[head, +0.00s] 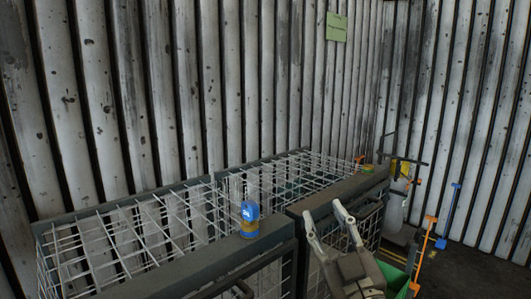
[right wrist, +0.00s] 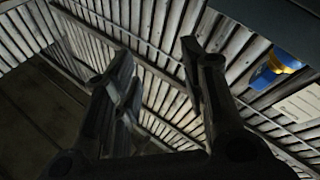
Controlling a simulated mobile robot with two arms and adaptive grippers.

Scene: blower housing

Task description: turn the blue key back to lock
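The blue key (head: 249,210) stands upright in a yellow lock body (head: 249,231) on the dark top rail of the mesh cage, near its front. In the right wrist view the blue key (right wrist: 262,78) shows at the right, beside the yellow part (right wrist: 284,58). My right gripper (head: 322,210) is open and empty, to the right of the key and apart from it. Its two fingers also show spread in the right wrist view (right wrist: 157,55). My left gripper is not in view. The lock's inner position cannot be told.
The wire mesh cage (head: 140,228) with dark frame stands against a corrugated metal wall (head: 210,80). A second yellow-green lock (head: 368,168) sits at its far end. A green bin (head: 393,280) and orange and blue handled tools (head: 449,215) stand at the right.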

